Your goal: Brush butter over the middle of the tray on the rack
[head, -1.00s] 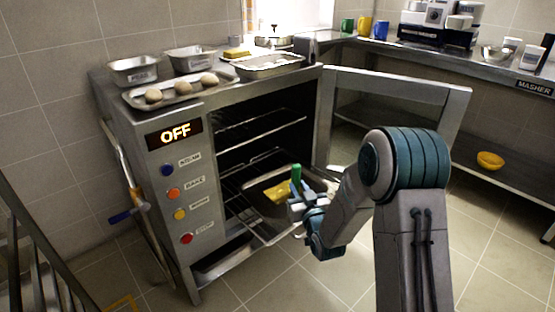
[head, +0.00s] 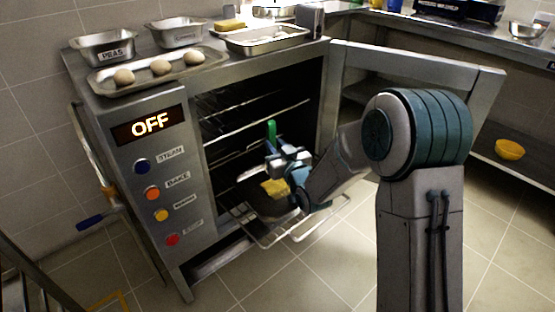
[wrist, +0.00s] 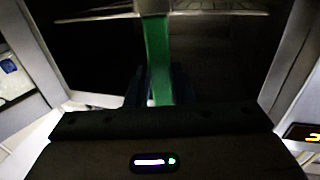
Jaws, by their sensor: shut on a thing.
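My gripper (head: 287,163) is shut on a brush at the open oven front. The brush's green handle (head: 271,131) sticks up above the fingers. A yellow piece (head: 275,188), which looks like the brush head, shows below them. In the wrist view the green handle (wrist: 158,60) stands between the dark fingers. The dark tray (head: 254,200) lies on the pulled-out wire rack (head: 262,238), below and behind the yellow piece. My gripper and arm hide much of the tray. I cannot tell whether the yellow piece touches it.
The oven door (head: 425,65) stands open on the right. More racks (head: 255,120) sit inside the oven above the tray. A tray with round buns (head: 118,88), metal pans (head: 105,45) and another tray (head: 265,38) stand on top. The oven display (head: 150,123) reads OFF.

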